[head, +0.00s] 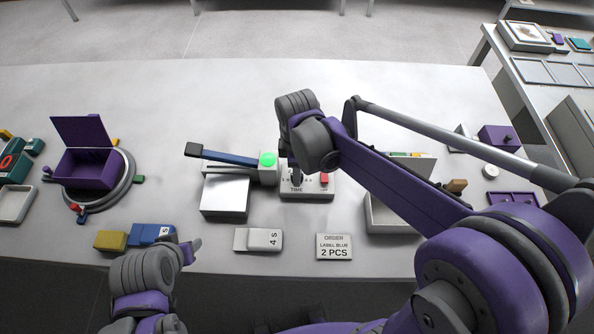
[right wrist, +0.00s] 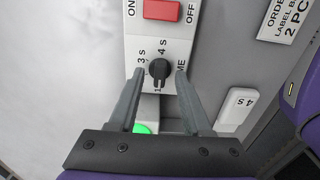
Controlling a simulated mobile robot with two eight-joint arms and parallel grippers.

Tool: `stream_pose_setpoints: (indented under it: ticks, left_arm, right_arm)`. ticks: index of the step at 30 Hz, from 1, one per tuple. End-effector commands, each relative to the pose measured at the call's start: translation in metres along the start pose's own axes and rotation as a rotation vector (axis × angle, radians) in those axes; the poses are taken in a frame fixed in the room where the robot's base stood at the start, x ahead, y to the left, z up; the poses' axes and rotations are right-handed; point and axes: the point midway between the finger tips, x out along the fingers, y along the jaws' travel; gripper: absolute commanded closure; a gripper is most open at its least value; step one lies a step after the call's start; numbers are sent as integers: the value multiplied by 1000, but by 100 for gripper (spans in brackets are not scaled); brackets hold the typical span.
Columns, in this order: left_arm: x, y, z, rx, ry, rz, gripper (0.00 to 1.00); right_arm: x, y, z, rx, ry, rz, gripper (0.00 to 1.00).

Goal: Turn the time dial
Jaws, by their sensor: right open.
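The time dial (right wrist: 159,70) is a small black knob on a white control panel (head: 318,194) with second marks around it. In the right wrist view it sits between the two fingers of my right gripper (right wrist: 160,76), with a gap on each side. The right gripper is open. In the head view the right gripper (head: 295,172) reaches down over the panel and hides most of the dial. I cannot tell surely which mark the dial points to. My left gripper (head: 191,248) is low at the left front, away from the panel; its finger opening is unclear.
A red switch (head: 324,179) sits beside the dial. A lit green light (head: 268,159) and a blue-handled press (head: 232,160) are to the left. A "4 S" tag (head: 258,239) and an order card (head: 334,246) lie in front. A purple box (head: 88,169) stands far left.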

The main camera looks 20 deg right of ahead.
Motion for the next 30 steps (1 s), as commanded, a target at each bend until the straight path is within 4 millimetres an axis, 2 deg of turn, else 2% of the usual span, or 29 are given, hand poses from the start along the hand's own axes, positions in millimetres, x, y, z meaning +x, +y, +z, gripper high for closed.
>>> stream_pose_setpoints:
  ticks: [10,11,18,19,30]
  left_arm:
    - [0,0,0,0,0,0,50]
    - [0,0,0,0,0,0,50]
    - [0,0,0,0,0,0,50]
    - [0,0,0,0,0,0,50]
    - [1,0,1,0,-1,0,50]
  right_arm:
    - [5,0,0,0,0,0,51]
    - [5,0,0,0,0,0,55]
    - [5,0,0,0,0,0,98]
    - [5,0,0,0,0,0,100]
    - [5,0,0,10,0,0,100]
